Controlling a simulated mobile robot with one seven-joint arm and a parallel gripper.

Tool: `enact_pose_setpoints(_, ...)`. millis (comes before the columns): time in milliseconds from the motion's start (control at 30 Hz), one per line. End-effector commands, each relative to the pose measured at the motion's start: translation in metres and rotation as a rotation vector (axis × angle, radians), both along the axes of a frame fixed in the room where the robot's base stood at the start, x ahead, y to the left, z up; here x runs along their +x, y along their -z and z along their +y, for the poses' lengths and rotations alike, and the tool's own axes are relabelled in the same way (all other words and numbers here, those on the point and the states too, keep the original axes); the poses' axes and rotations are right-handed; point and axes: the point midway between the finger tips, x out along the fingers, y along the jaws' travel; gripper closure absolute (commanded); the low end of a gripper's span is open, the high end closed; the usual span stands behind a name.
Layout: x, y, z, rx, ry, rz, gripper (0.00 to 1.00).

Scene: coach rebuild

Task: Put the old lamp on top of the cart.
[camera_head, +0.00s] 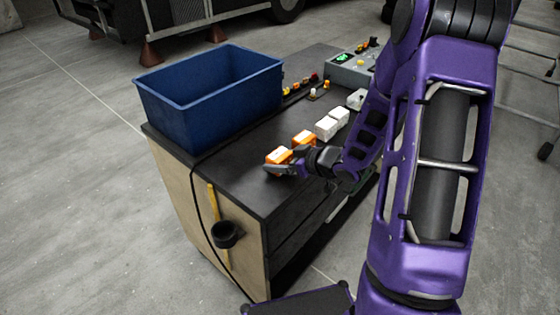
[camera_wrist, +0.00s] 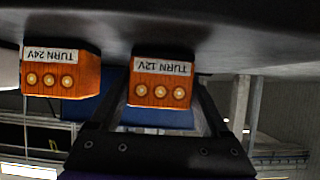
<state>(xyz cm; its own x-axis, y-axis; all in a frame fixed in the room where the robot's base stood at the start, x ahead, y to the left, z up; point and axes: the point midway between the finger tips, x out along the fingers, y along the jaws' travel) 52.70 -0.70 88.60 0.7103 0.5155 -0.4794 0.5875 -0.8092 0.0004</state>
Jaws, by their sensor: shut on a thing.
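The cart (camera_head: 240,178) has a black top and pale wooden sides. My gripper (camera_head: 281,164) is low over the near part of the cart top, shut on an orange lamp (camera_head: 277,155). In the wrist view this lamp (camera_wrist: 160,82), labelled "TURN 12V", sits between the fingers (camera_wrist: 163,105) and appears upside down. A second orange lamp (camera_head: 303,138), labelled "TURN 24V" in the wrist view (camera_wrist: 62,72), stands beside it, apart from the gripper. Whether the held lamp touches the cart top is unclear. No label marks either lamp as old.
A blue bin (camera_head: 210,100) stands at the cart's left end. White blocks (camera_head: 326,127), small coloured parts (camera_head: 313,94) and a grey control box (camera_head: 352,68) occupy the back and right. The near cart top is clear.

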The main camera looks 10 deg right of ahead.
Motion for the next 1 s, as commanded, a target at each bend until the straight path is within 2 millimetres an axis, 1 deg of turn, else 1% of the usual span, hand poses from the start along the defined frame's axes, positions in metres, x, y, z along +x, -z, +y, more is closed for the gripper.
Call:
enact_pose_setpoints(100,0.000,0.004,0.000,0.001,0.000,0.001,0.82)
enact_pose_setpoints(133,0.000,0.004,0.000,0.001,0.000,0.001,0.19)
enact_pose_setpoints(233,0.000,0.003,0.000,0.001,0.000,0.001,0.01)
enact_pose_setpoints(467,0.000,0.002,0.000,0.000,0.000,0.000,0.00)
enact_pose_setpoints(567,-0.001,-0.003,-0.001,0.000,0.001,0.000,0.00)
enact_pose_setpoints(667,-0.010,-0.009,-0.009,0.000,0.004,-0.001,0.00)
enact_pose_setpoints(1000,-0.061,-0.044,-0.046,0.000,0.004,0.000,0.00)
